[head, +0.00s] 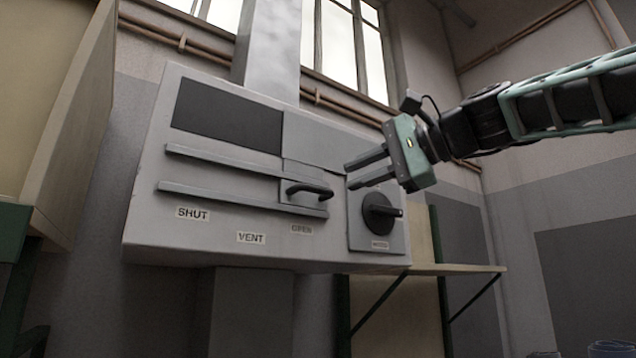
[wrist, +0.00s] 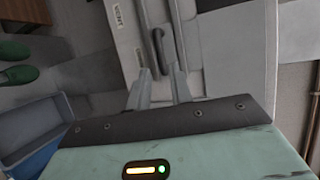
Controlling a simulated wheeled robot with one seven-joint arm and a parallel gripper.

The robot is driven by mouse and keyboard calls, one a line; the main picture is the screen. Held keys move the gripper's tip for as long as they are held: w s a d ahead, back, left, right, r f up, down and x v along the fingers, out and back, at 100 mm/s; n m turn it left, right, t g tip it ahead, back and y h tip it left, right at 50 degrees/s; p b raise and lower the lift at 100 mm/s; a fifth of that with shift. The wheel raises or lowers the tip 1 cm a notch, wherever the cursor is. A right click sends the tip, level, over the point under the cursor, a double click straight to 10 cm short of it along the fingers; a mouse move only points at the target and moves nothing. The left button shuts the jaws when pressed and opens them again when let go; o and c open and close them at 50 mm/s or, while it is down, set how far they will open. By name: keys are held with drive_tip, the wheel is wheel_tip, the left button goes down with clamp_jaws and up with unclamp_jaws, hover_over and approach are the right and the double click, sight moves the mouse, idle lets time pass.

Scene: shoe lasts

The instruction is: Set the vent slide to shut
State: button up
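The VENT label (head: 251,238) and SHUT label (head: 192,213) lie further left. My gripper (head: 350,174) is open and empty, in front of the box and right of the handle. In the wrist view the handle (wrist: 157,48) shows just ahead of and between my fingertips (wrist: 159,70); I see no contact.
A black rotary knob (head: 381,212) on a small plate sits right of the slide, below my gripper. A dark opening (head: 228,114) is left of the plate. A shelf (head: 455,269) stands at right. The wrist view shows a blue bin (wrist: 35,135) and green objects (wrist: 18,75).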

sight(320, 189)
drive_tip(key=p+x, duration=0.2)
drive_tip(key=x, duration=0.7)
drive_tip(key=shift+s+f+p, duration=0.1)
drive_tip(key=shift+p, duration=0.25)
clamp_jaws()
